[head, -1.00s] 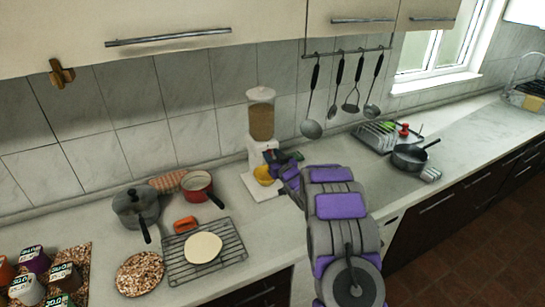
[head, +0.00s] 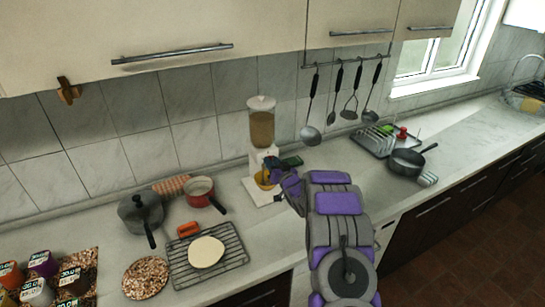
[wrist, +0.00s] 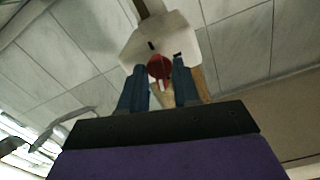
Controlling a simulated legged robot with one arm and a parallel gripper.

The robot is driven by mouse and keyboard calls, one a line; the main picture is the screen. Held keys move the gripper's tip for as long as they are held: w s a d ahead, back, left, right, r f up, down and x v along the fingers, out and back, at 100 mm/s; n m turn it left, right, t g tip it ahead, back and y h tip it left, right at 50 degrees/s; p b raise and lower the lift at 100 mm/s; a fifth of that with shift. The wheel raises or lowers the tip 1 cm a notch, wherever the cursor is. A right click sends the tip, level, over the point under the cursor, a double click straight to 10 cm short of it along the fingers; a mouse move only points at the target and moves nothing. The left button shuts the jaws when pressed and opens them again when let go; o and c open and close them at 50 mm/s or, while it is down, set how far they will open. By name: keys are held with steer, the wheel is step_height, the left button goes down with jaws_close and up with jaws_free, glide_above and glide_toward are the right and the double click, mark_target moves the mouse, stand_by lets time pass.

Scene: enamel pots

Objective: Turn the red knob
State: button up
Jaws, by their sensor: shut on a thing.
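The white dispenser (head: 258,158) with a clear hopper (head: 262,128) of brown grains stands against the tiled wall in the head view. In the wrist view its white body (wrist: 160,42) is ahead of my gripper (wrist: 160,80). The red knob (wrist: 158,67) lies between the two blue fingers, which are shut on it. In the head view my gripper (head: 276,166) is at the dispenser's front, and the knob is hidden there. A yellow bowl (head: 263,181) sits on the dispenser's base, partly covered by my gripper.
A red saucepan (head: 199,188), a dark pot (head: 141,217) and a wire rack (head: 236,243) with a flat round bread are to the left. A dark pan (head: 407,162) and a dish rack (head: 372,140) are to the right. Utensils (head: 339,88) hang on the wall.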

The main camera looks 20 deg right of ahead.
steer(key=shift+d+f+m+p, duration=0.1)
steer(key=shift+m+p, duration=2.15)
steer(key=shift+m, duration=1.4)
steer(key=shift+d+m+p, duration=0.1)
steer(key=shift+m+p, duration=2.15)
steer(key=shift+m, duration=1.4)
steer(key=shift+f, duration=0.1)
steer(key=o, duration=0.6)
steer(key=shift+o, duration=0.4)
steer(key=shift+d, duration=0.1)
steer(key=shift+d, duration=0.1)
